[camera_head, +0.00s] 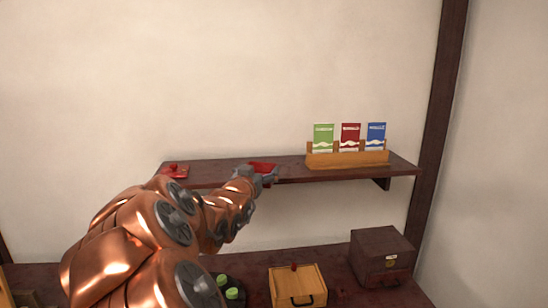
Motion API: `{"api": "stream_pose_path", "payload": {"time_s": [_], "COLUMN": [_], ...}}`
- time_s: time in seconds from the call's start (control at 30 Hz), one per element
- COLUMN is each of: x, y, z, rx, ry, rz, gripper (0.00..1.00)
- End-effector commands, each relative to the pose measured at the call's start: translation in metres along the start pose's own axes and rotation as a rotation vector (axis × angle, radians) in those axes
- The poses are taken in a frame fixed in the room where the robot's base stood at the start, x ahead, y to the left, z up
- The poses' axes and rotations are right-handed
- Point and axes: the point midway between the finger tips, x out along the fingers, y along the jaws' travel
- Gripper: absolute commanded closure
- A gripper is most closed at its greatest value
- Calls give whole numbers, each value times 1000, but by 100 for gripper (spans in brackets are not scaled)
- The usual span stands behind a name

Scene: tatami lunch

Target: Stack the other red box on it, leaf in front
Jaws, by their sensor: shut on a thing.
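One red box (174,170) sits at the left end of the dark wall shelf (220,177), with something small on its top. A second red box (262,166) is at my gripper (263,175), to the right of the first one and apart from it. My gripper is shut on this second box, at about the height of the shelf. My gripper and arm hide part of it. I cannot tell whether it touches the shelf. No leaf marking can be made out on either box at this size.
A wooden rack (347,158) with green, red and blue packets stands on the shelf's right part. Below, a dark box (382,257), a light wooden box (298,286) with a handle, and green items (232,293) on a dark tray stand on a dark surface. Bare shelf lies between the red boxes.

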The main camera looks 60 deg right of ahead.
Motion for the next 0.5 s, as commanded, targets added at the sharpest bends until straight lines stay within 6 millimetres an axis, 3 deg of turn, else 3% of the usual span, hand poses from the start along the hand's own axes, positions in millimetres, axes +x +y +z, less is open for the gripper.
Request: {"api": "stream_pose_path", "payload": {"time_s": [0.5], "x": [87], "y": [3], "z": [-3], "rx": [2], "ry": [4], "rz": [4], "gripper": [43]}}
